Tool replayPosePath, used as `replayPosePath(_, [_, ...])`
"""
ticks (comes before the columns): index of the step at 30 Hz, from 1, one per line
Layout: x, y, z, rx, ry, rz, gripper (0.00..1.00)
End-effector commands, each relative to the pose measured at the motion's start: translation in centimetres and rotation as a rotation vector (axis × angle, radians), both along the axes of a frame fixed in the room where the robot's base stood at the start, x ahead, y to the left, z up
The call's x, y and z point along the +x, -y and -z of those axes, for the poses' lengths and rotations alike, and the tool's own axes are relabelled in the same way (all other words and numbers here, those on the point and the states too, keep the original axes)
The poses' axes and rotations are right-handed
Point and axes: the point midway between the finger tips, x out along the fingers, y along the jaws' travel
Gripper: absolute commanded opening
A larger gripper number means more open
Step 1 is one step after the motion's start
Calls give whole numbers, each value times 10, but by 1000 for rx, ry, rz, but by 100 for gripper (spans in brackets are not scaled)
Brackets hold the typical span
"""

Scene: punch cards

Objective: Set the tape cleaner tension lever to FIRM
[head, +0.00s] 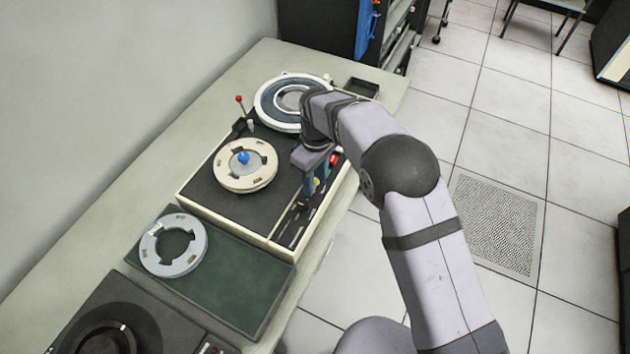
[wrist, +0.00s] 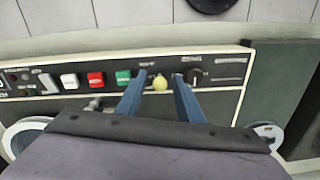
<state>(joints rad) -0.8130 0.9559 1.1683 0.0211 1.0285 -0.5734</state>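The tape cleaner (head: 235,213) is a cream-edged machine with a dark top on the table. In the wrist view its front control strip (wrist: 225,72) carries a small yellow-knobbed lever (wrist: 160,84). I cannot read the small labels near it, so its setting is unclear. My gripper (wrist: 159,75) is open, with one blue finger on each side of the yellow knob and gaps visible between. In the head view my gripper (head: 307,192) points down over the strip, and my arm hides part of it. Another lever with a red ball (head: 239,99) stands at the machine's back edge.
White (wrist: 69,81), red (wrist: 95,79) and green (wrist: 123,77) buttons lie left of the yellow knob; a dark rotary knob (wrist: 197,76) lies close right. A grey reel (head: 150,247) lies on a green mat (head: 235,290).

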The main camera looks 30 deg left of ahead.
Motion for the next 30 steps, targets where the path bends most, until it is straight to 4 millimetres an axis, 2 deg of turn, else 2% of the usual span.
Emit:
replayPosePath(7, [-1,0,20,-1,-1,0,34])
replayPosePath(17, [-1,0,23,0,0,0,34])
replayPosePath(21, [-1,0,23,0,0,0,0])
replayPosePath(30, [-1,-3,24,-23,-2,-2,0])
